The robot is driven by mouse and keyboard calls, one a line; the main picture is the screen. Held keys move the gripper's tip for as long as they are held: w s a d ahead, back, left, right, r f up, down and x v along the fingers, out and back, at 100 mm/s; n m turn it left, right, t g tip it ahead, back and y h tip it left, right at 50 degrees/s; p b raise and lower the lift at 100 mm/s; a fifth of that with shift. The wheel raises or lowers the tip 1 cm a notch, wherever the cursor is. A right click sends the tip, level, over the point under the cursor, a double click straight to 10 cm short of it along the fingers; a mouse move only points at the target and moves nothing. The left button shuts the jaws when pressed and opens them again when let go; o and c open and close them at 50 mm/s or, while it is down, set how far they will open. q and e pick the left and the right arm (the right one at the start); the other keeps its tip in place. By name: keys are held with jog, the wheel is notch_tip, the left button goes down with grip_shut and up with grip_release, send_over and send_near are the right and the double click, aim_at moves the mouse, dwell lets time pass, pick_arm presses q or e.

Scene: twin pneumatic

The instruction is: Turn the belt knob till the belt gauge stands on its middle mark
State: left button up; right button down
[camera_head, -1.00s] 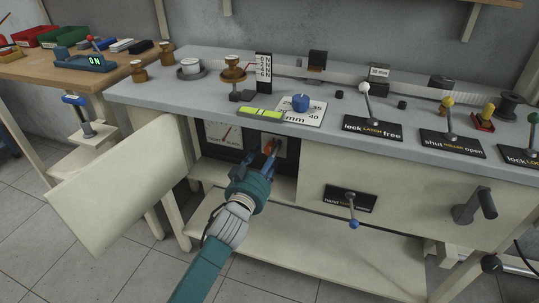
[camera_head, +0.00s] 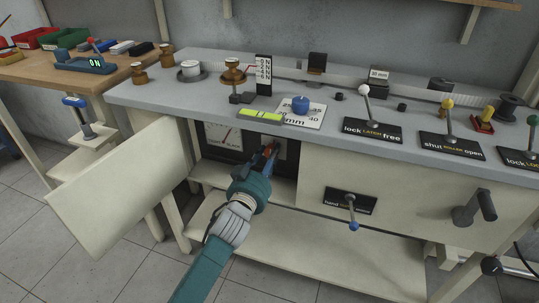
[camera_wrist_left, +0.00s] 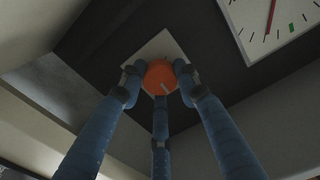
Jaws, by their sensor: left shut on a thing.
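The belt knob (camera_wrist_left: 160,77) is orange with a pale line on its face and sits on a light square plate in the left wrist view. My left gripper (camera_wrist_left: 158,84) has its blue fingers closed around the knob. In the head view the left gripper (camera_head: 268,154) reaches into the open bay under the bench top and mostly hides the knob. The belt gauge (camera_head: 218,131) is a white dial with a red needle, left of the gripper. It also shows, cut off, in the left wrist view (camera_wrist_left: 285,18), where the needle stands apart from a green mark. My right gripper is out of view.
An open cream door panel (camera_head: 120,188) hangs left of the bay. The bench top overhangs the gripper and carries a yellow-green level (camera_head: 260,117) and a blue knob (camera_head: 300,103). A lever with a blue tip (camera_head: 353,224) sticks out to the right.

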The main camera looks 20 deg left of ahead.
pick_arm(q)
jog(key=m+p, duration=0.4)
jog(key=m, duration=1.1)
jog(key=shift+d+r, duration=0.1)
jog(key=shift+d, duration=0.05)
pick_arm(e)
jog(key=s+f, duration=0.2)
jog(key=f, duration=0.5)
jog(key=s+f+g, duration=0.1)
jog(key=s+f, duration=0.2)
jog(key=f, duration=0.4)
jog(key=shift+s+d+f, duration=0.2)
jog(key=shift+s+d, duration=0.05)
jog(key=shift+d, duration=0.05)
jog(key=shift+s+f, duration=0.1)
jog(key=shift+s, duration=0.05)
pick_arm(q)
jog(key=shift+m, duration=0.3)
jog(key=o, duration=1.1)
jog(key=shift+d, duration=0.1)
jog(key=shift+o, duration=0.2)
jog(key=s, duration=1.2)
jog(key=shift+a, duration=0.25)
